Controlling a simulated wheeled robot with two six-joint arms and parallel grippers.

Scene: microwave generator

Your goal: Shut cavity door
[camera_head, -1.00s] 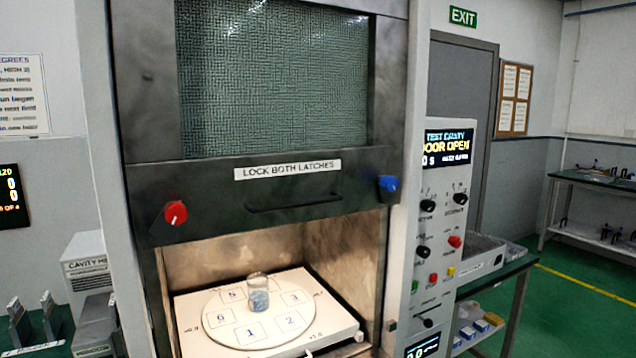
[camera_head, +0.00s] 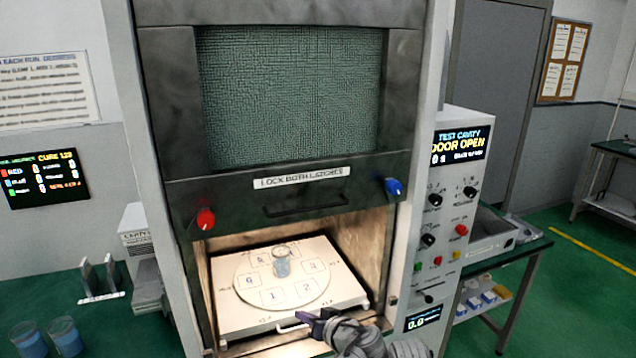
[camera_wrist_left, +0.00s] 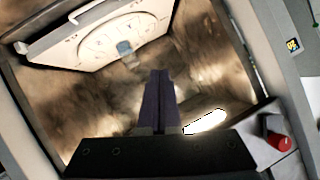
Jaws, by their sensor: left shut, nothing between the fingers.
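The cavity door (camera_head: 290,90) is a dark sliding panel with a mesh window, raised above the open cavity (camera_head: 377,250). It has a bar handle (camera_head: 305,204), a red latch knob (camera_head: 205,219) at left and a blue latch knob (camera_head: 394,187) at right. My left gripper (camera_head: 314,321) is shut and empty, low at the cavity's front edge beside the tray's small front handle; I cannot tell whether they touch. In the left wrist view its closed fingers (camera_wrist_left: 157,78) point into the cavity, with the red latch knob (camera_wrist_left: 279,142) at lower right. My right gripper is not in view.
Inside, a white tray (camera_head: 347,288) carries a numbered turntable (camera_head: 245,292) with a small beaker (camera_head: 281,264) on it. A control panel (camera_head: 462,190) at right reads DOOR OPEN. Beakers with blue contents (camera_head: 66,337) stand on the left bench.

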